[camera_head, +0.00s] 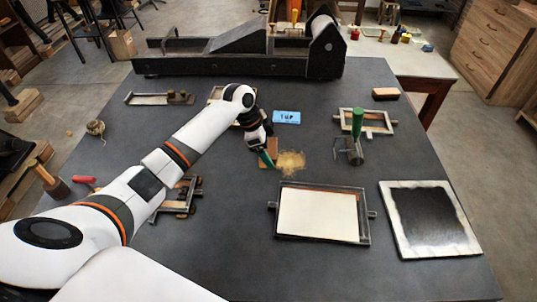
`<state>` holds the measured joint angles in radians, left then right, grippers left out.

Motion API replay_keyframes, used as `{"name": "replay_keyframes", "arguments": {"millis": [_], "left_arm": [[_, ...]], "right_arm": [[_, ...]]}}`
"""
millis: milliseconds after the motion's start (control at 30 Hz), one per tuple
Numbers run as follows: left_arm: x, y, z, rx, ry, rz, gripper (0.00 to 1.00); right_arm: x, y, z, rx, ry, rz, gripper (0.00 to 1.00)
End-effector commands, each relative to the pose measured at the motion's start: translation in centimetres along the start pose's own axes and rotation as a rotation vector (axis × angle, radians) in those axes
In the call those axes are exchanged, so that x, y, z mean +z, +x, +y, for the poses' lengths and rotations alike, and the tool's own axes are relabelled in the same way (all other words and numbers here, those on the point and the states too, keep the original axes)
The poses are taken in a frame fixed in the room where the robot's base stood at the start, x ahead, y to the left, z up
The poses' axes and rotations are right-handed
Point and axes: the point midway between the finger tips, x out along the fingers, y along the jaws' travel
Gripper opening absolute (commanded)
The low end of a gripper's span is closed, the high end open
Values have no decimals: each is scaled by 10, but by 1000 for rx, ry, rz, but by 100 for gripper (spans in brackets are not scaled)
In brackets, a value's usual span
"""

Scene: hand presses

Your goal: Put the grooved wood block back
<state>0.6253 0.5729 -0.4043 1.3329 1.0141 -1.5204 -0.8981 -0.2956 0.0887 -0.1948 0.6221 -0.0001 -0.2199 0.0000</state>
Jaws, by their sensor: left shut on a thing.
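My left gripper (265,158) reaches in from the left to the middle of the dark table. It is shut on a small brown wood block (272,146), partly hidden behind the fingers. Any groove in it is too small to make out. A narrow green piece shows at the fingertips; I cannot tell if it is part of the gripper. Another brown block (385,94) lies at the back right of the table. My right gripper is not in view.
A straw-coloured tuft (290,162) lies just right of the gripper. A blue card (287,117), a green-handled roller (357,122), a frame with a white sheet (320,213) and a black slab (428,217) surround it. A large press (240,58) stands at the back.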

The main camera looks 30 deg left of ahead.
Motion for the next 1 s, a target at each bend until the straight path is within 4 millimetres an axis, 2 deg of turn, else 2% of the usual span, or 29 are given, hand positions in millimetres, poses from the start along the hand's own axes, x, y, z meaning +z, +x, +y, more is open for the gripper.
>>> {"name": "replay_keyframes", "arguments": {"millis": [200,567,600,700,1000], "left_arm": [[-11,27,-1,-4,-1,1,58],[-13,32,-1,-1,1,1,58],[-13,32,-1,-1,1,1,86],[-13,32,-1,-1,1,1,100],[-12,26,0,0,1,1,100]], "right_arm": [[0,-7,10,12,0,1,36],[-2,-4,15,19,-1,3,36],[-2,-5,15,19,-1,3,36],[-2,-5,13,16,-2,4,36],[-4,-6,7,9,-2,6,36]]}}
